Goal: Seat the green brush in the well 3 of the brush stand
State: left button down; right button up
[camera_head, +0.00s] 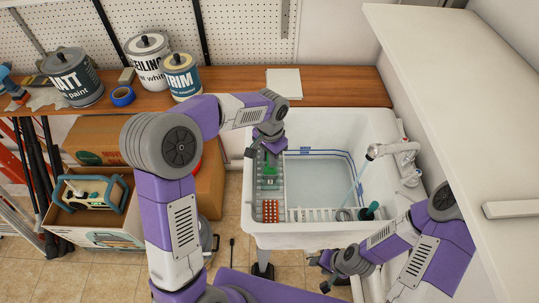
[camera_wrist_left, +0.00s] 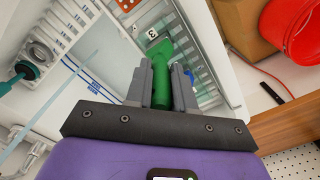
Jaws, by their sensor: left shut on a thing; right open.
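My left gripper (camera_wrist_left: 162,85) is shut on the green brush (camera_wrist_left: 163,52), gripping its handle. The brush's wide green head points away from the fingers, beside a small numbered tag (camera_wrist_left: 152,33) that looks like a 3. In the head view the green brush (camera_head: 269,171) is below my left gripper (camera_head: 270,140), over the pale slatted rack along the sink's left side. This rack seems to be the brush stand (camera_head: 257,188). I cannot tell whether the brush touches it. My right gripper (camera_head: 332,272) is open and empty, in front of the sink.
The white sink (camera_head: 290,228) holds water, with a running tap (camera_head: 375,151) at its right. A teal-handled brush (camera_head: 370,210) stands near the front right corner, next to a grey ring (camera_head: 343,214). A red block (camera_head: 271,210) lies at the front left. Paint cans line the wooden shelf behind.

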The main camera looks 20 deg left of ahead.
pick_arm(q)
jog(key=shift+f+b, duration=0.3)
jog(key=shift+f, duration=0.2)
jog(key=c, duration=0.9)
grip_release()
notch_tip(320, 180, up, 8)
jog(key=shift+f+p, duration=0.15)
jog(key=shift+p, duration=0.35)
